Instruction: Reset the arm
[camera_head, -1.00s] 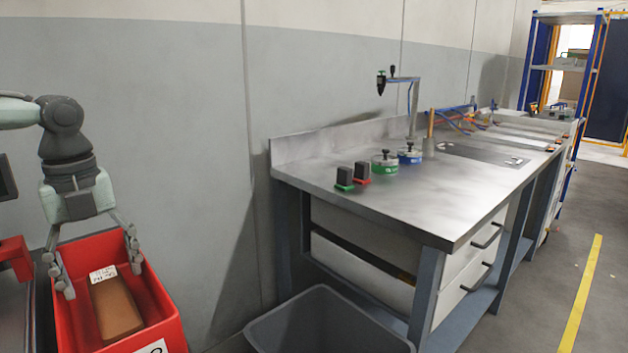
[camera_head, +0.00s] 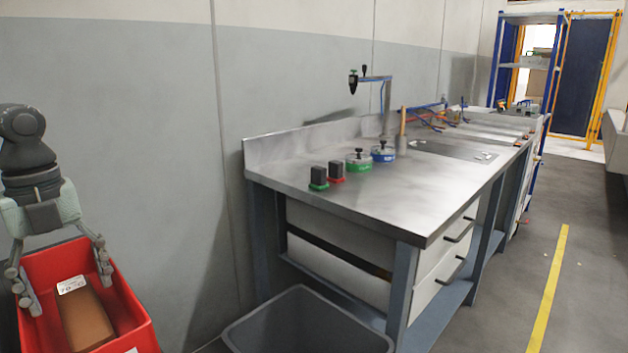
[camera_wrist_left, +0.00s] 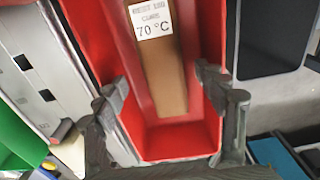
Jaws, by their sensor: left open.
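My left gripper (camera_head: 64,281) hangs at the far left of the head view with its fingers spread wide. It is over a red bin (camera_head: 128,304), open and holding nothing. In the left wrist view the gripper (camera_wrist_left: 172,98) shows its two fingers at either side of the red bin (camera_wrist_left: 190,140). A brown box (camera_head: 88,324) with a white label lies inside the bin, below the fingers; it also shows in the left wrist view (camera_wrist_left: 166,75), where the label reads 70 °C. My right gripper is not in view.
A metal workbench (camera_head: 330,195) with drawers stands along the wall. Two small dark blocks and round green and blue containers (camera_head: 359,163) sit on it. A grey bin (camera_head: 310,325) stands in front. A shelf rack (camera_head: 525,60) is at the back. The floor by the yellow line is clear.

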